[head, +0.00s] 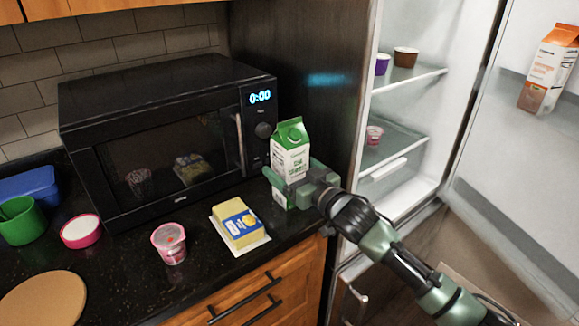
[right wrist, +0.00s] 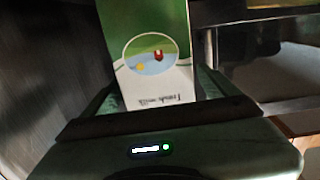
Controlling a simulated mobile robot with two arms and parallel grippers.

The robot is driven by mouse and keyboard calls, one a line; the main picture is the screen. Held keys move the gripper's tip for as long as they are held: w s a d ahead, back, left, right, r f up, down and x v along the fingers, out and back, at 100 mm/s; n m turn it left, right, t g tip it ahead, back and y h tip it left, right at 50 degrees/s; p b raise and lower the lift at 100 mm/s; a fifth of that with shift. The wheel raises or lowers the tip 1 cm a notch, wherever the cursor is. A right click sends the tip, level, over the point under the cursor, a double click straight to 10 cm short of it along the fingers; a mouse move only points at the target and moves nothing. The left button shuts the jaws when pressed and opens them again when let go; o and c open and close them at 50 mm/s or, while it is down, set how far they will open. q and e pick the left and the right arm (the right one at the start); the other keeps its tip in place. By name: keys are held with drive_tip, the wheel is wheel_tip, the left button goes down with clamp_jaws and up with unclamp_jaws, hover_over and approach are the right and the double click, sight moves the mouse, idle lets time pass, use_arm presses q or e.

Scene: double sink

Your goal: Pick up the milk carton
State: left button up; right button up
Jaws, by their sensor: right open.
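The milk carton (head: 291,150), green and white with a gabled top, stands upright on the black counter in front of the microwave's right end. My right gripper (head: 290,187) reaches in from the right, with its open fingers around the lower half of the carton. In the right wrist view the carton (right wrist: 150,50) shows close up between the fingers, with white lower panel and a round picture. I cannot tell whether either finger touches it. My left gripper is in neither view.
The black microwave (head: 170,150) stands behind the carton. A yellow butter pack (head: 238,222) and a pink yogurt cup (head: 169,243) are to the left. An open fridge (head: 410,110) is to the right, with an orange carton (head: 549,68) in its door.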

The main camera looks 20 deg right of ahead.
drive_tip(key=shift+c, duration=0.3)
clamp_jaws()
drive_tip(key=shift+r, duration=0.2)
drive_tip(key=shift+r, duration=0.1)
